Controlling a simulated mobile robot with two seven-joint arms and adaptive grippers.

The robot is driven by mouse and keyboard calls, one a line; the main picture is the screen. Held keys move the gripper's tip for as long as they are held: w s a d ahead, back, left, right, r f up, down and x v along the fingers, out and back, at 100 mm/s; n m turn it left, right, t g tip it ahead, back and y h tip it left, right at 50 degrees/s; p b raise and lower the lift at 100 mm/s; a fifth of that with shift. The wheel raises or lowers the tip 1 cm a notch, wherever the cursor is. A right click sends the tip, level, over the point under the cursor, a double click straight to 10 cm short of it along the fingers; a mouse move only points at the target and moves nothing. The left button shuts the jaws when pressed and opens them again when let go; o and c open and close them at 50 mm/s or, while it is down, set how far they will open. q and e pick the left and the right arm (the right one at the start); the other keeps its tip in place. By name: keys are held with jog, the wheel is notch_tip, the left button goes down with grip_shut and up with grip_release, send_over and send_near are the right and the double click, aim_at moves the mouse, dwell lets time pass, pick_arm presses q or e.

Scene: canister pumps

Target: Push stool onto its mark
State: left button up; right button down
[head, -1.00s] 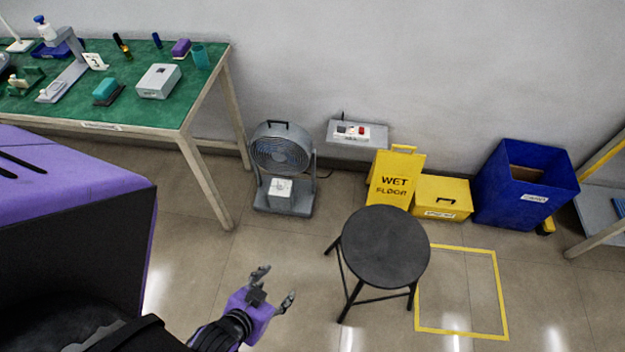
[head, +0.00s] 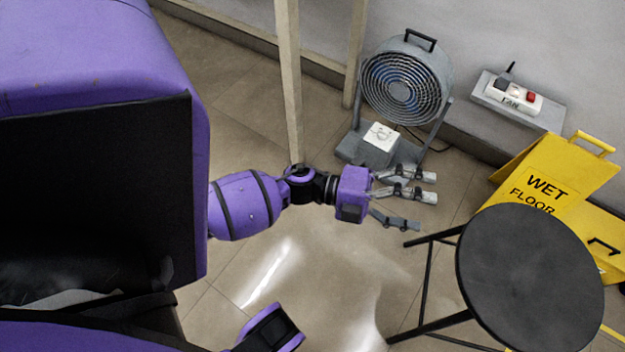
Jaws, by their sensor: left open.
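The stool (head: 530,278) has a round black seat and thin black legs. It stands upright at the lower right of the head view, partly cut off by the bottom edge. My right gripper is not in view.
A grey fan (head: 407,88) stands behind my left gripper, near a table leg (head: 289,80). Floor left of the stool is clear.

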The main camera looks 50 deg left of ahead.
aim_at(461, 235)
pick_arm(q)
jog(key=w+d+f+m+g+h+b, duration=0.2)
jog(key=w+f+m+g+b, duration=0.1)
jog(key=f+m+g+b, duration=0.25)
jog(key=shift+m, duration=0.65)
jog(key=x, duration=0.5)
jog(key=f+x, duration=0.1)
jog(key=x, duration=0.2)
jog(key=shift+w+d, duration=0.15)
jog(key=shift+w, duration=0.25)
jog(key=shift+w+d, duration=0.2)
jog(key=shift+d, duration=0.4)
jog(key=shift+d+f, duration=0.1)
jog(key=shift+d, duration=0.1)
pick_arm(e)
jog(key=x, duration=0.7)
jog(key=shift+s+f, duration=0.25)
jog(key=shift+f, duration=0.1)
pick_arm(q)
jog(key=shift+c, duration=0.4)
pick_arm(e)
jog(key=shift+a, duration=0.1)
pick_arm(q)
grip_shut()
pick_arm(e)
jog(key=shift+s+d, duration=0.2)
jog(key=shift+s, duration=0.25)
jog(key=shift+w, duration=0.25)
